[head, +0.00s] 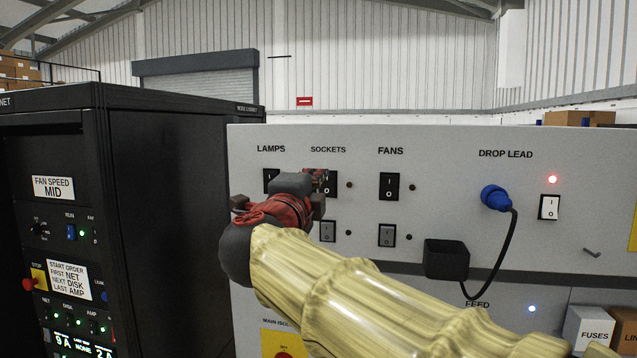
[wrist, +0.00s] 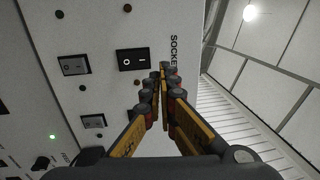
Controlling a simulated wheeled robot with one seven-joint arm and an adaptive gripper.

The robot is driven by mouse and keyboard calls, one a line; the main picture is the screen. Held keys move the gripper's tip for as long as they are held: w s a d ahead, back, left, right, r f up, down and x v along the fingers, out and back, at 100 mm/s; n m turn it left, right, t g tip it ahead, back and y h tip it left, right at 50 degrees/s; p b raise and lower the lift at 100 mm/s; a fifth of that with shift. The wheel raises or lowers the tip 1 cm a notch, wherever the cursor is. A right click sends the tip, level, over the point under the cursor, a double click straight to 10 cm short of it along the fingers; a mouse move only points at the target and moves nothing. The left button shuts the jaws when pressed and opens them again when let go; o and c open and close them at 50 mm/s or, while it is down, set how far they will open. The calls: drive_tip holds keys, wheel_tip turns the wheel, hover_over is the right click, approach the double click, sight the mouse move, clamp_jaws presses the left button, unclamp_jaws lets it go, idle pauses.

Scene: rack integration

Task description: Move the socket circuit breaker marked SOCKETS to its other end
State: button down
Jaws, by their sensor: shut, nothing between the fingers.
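The SOCKETS breaker (head: 331,184) is a black rocker marked I and O under the SOCKETS label, on the grey panel. My gripper partly covers it in the head view. The wrist view shows the whole rocker (wrist: 133,60), turned sideways, with the O end on the left. I cannot tell for sure which end is pressed in. My gripper (head: 318,178) is shut and empty, at the rocker's upper left in the head view. In the wrist view its closed fingertips (wrist: 166,70) lie between the rocker and the label. Contact with the rocker is not clear.
The LAMPS rocker (head: 270,181) is partly hidden by my gripper. The FANS rocker (head: 389,186) is to the right, with grey rockers (head: 327,231) (head: 387,235) below. A blue plug (head: 495,197) with a black cable is further right. A black cabinet (head: 170,220) stands at left.

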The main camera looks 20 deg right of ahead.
drive_tip(key=s, duration=0.1)
drive_tip(key=s+a, duration=0.1)
drive_tip(key=s, duration=0.1)
drive_tip(key=s+a, duration=0.1)
drive_tip(key=shift+s+a+r+b, duration=0.15)
drive_tip(key=shift+a+r+b, duration=0.05)
drive_tip(key=shift+r+b, duration=0.15)
